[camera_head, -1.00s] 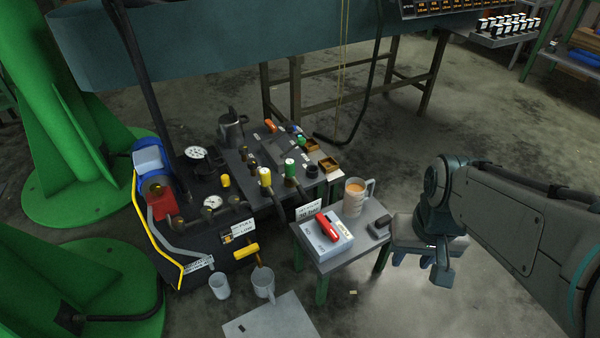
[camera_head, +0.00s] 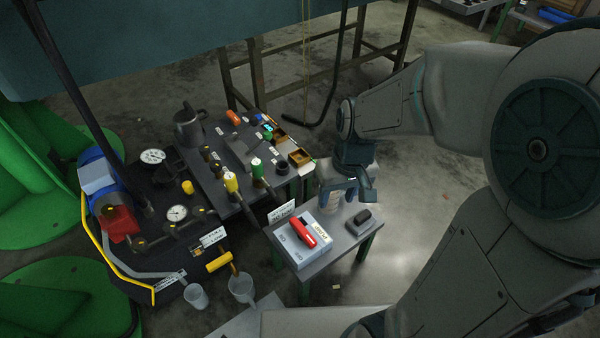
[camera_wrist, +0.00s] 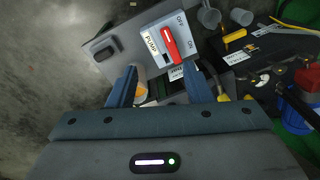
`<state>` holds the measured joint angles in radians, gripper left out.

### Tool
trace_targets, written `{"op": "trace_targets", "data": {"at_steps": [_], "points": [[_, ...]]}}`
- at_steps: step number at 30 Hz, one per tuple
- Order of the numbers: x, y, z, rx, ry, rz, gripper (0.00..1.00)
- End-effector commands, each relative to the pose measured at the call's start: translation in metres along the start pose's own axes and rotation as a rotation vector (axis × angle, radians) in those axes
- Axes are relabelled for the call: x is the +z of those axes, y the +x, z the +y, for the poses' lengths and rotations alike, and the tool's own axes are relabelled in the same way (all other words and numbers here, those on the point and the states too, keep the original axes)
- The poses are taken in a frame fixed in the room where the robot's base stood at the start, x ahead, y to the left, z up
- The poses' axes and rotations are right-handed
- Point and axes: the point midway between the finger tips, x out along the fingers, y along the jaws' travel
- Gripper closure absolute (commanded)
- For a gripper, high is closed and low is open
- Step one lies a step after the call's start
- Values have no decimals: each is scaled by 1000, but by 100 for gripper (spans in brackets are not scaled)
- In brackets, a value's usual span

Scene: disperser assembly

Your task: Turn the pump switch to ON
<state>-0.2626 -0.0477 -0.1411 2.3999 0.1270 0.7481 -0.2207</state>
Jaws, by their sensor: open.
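The pump switch is a red lever (camera_head: 310,232) on a pale box (camera_head: 298,246) on the small grey table. The box carries ON, OFF and PUMP labels. In the wrist view the red lever (camera_wrist: 171,44) lies along the box beside OFF and ON; I cannot tell clearly which end it is set to. My gripper (camera_head: 338,188) is open and empty, above the table's back part, up and right of the lever and apart from it. In the wrist view the lever is beyond the open fingers (camera_wrist: 160,82).
A dark block (camera_head: 362,216) sits on the table's right side. The valve bench (camera_head: 205,215) with gauges and handles is to the left. Two grey cups (camera_head: 196,296) stand on the floor.

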Motion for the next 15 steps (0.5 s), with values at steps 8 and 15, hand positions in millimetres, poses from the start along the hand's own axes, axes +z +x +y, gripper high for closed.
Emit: {"op": "trace_targets", "data": {"at_steps": [8,15], "points": [[-51,70,-29,18,-212,-56,55],[-69,108,-41,66,-323,-70,55]]}}
